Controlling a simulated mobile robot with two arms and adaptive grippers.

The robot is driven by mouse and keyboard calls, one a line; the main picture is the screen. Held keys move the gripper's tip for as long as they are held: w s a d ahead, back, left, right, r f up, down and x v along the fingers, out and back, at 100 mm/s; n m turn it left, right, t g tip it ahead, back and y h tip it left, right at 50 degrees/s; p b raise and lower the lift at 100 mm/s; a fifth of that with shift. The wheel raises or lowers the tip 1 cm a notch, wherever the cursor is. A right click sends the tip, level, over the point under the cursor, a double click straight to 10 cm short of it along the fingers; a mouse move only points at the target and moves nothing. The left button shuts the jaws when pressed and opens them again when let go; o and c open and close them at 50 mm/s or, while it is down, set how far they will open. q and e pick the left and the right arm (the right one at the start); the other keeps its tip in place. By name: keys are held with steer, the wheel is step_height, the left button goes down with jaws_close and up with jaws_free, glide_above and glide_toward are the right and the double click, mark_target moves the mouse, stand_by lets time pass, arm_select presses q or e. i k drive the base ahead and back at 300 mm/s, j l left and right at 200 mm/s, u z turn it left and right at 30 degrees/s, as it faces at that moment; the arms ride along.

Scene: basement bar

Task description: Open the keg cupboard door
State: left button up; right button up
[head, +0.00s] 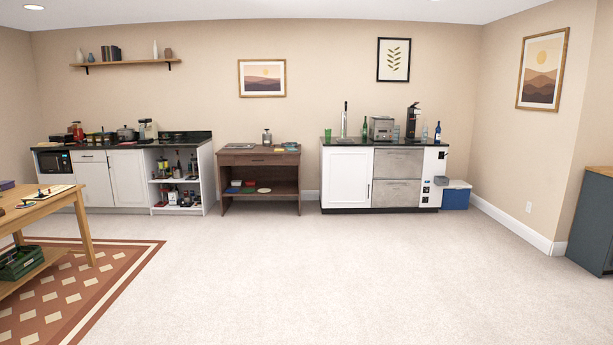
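The bar unit with a dark counter (330,142) stands across the room against the back wall, right of centre. A tall tap (344,120) rises from its left part. Below the tap is a white panelled door (345,178), which looks like the keg cupboard door. It is shut, with a small dark handle (368,191) near its right edge. What is behind it is hidden. Neither of my grippers is in view.
Pale carpet (330,270) lies clear up to the bar unit. A wooden table (60,197) stands at left on a patterned rug (110,270). A brown desk (258,160) is left of the bar unit; a blue cooler (456,197) is right of it. A dark cabinet (592,225) stands at right.

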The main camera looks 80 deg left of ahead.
mark_target(347, 171)
steer(key=u, duration=2.25)
steer(key=i+z, duration=0.35)
steer(key=i, duration=7.8)
steer(key=i+u, duration=0.15)
steer(key=i, duration=0.25)
steer(key=i+l+u, duration=0.15)
steer(key=i, duration=0.25)
steer(key=i+l+u, duration=0.15)
steer(key=i, duration=0.3)
steer(key=i+l+u, duration=0.15)
steer(key=i, duration=0.2)
